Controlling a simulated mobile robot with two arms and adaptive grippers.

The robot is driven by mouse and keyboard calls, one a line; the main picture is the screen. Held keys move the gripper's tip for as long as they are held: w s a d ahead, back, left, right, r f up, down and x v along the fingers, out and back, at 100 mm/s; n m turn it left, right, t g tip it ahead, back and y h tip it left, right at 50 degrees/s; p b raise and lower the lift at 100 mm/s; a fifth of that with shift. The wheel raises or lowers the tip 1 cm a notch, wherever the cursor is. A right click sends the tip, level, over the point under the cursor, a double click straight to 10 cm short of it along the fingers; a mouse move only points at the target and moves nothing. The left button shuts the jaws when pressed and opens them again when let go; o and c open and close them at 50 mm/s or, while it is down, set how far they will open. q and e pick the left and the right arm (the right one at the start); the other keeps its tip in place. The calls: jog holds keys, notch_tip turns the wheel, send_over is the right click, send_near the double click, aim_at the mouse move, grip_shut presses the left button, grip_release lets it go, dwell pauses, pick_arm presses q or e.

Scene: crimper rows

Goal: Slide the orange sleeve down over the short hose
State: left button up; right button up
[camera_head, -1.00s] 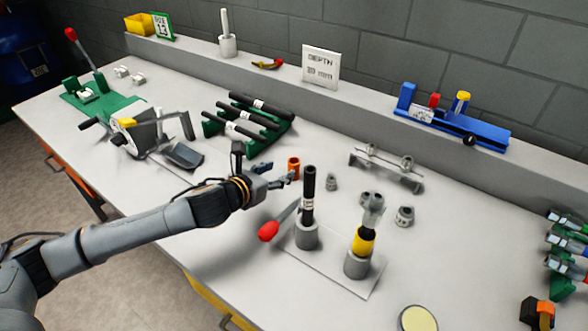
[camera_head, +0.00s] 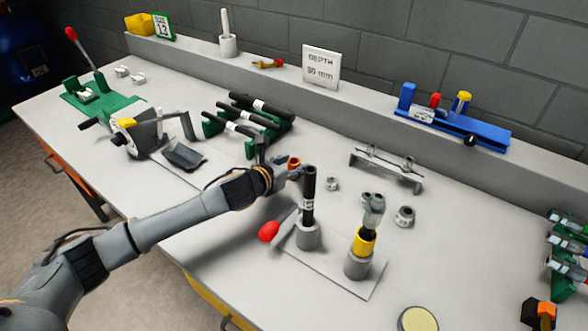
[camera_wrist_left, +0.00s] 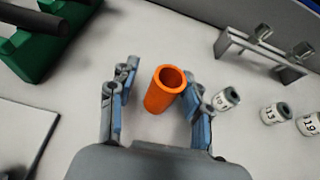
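The orange sleeve (camera_head: 294,163) stands upright on the bench, partly hidden by my left gripper in the head view. My left gripper (camera_head: 288,172) is at it. In the left wrist view the open fingers of my left gripper (camera_wrist_left: 158,100) stand on both sides of the sleeve (camera_wrist_left: 160,97). The right finger is close to the sleeve; a gap shows on the left. The short black hose (camera_head: 309,190) stands upright in a grey round holder (camera_head: 307,236) on a pale plate, just right of the gripper. My right gripper is not in view.
A second grey holder (camera_head: 357,264) with a yellow-banded part and a grey fitting stands right of the hose. A red-handled tool (camera_head: 269,232) lies left of it. Small grey fittings (camera_head: 404,216) and a metal rack (camera_head: 386,170) are behind. Black hoses (camera_head: 262,108) lie on a green rack.

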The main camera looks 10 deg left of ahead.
pick_arm(q)
jog(key=c, duration=0.7)
